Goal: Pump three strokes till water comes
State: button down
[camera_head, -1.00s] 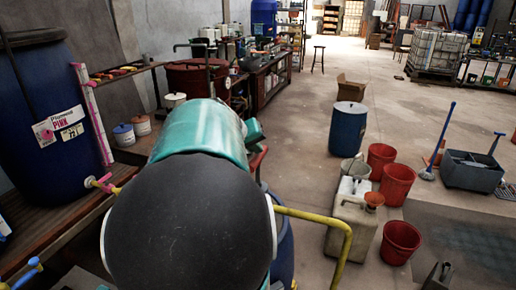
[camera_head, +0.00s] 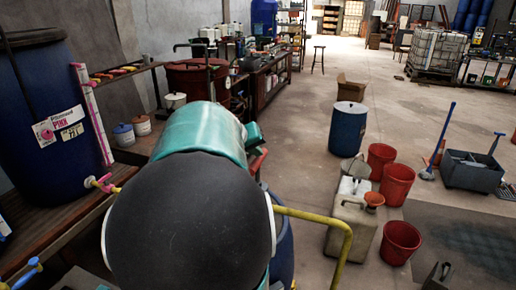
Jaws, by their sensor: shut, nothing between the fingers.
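My teal and black arm fills the lower middle of the view and hides most of what lies beyond it. My gripper is out of sight behind it. A red bar (camera_head: 259,161), perhaps the pump handle, shows just past the arm's right side; I cannot tell whether my gripper touches it. A yellow bent pipe (camera_head: 318,219) comes out from behind the arm, runs right and turns down. Under it shows the side of a blue drum (camera_head: 284,245). The pump body is hidden. I see no water at the pipe.
A beige jerrycan (camera_head: 352,231) and red buckets (camera_head: 401,241) stand on the floor at right, with a blue barrel (camera_head: 348,127) behind. A large blue vat (camera_head: 45,115) stands on a wooden bench at left. Open floor lies beyond at right.

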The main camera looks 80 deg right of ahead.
jog(key=shift+f, duration=2.35)
dwell(1.8)
jog(key=shift+r, duration=4.05)
notch_tip(320, 180, up, 6)
